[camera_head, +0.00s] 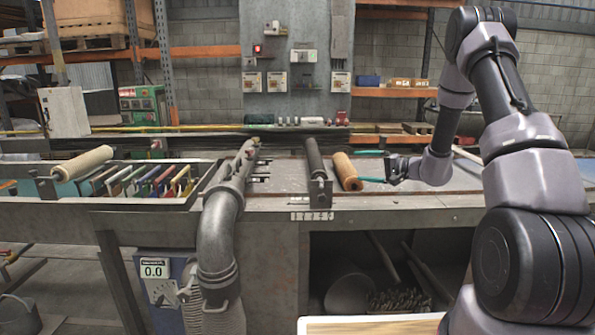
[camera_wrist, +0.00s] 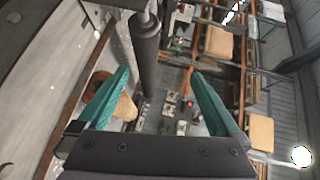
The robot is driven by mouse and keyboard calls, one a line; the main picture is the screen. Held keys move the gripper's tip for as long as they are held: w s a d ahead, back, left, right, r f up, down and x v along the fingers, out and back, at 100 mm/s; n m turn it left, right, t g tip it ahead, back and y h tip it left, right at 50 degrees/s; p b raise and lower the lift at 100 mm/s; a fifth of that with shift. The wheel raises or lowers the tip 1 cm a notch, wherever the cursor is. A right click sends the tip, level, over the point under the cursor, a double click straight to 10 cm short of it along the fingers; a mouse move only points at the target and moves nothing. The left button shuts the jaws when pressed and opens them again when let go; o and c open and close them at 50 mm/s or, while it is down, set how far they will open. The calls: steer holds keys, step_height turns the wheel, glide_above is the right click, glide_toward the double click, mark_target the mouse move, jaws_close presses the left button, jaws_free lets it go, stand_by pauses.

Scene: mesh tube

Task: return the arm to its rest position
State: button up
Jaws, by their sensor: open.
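My gripper (camera_head: 371,166) is at the right end of my arm's reach over the metal workbench (camera_head: 425,203), just right of an orange-brown roller (camera_head: 346,172). Its two green fingers are spread apart with nothing between them. In the wrist view the open gripper (camera_wrist: 160,78) shows with both green fingers apart. The arm is bent, with the forearm coming down to the bench from the upper right. Whether a fingertip touches the roller cannot be told.
A dark roller (camera_head: 315,160) stands on a bracket left of the orange-brown one; it also shows in the wrist view (camera_wrist: 145,55). A grey hose (camera_head: 220,215) and a rack with coloured handles (camera_head: 150,183) lie further left. A panel (camera_head: 295,60) stands behind.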

steer(key=s+a+r+n+g+h, duration=0.1)
steer(key=s+a+r+n+g, duration=0.15)
steer(key=s+r, duration=0.65)
steer(key=s+a+r+n+g+h, duration=0.1)
steer(key=s+a+r+g, duration=0.3)
steer(key=s+r, duration=0.45)
steer(key=s+d+r+t+h, duration=0.2)
steer(key=s+d+r+h, duration=0.1)
steer(key=s, duration=0.7)
steer(key=s+d+r+m+t+h, duration=0.1)
steer(key=s+d+r+h, duration=0.3)
steer(key=s, duration=0.7)
steer(key=shift+s+d+t+h, duration=0.25)
steer(key=shift+d+t+h, duration=0.1)
steer(key=shift+d+h, duration=0.45)
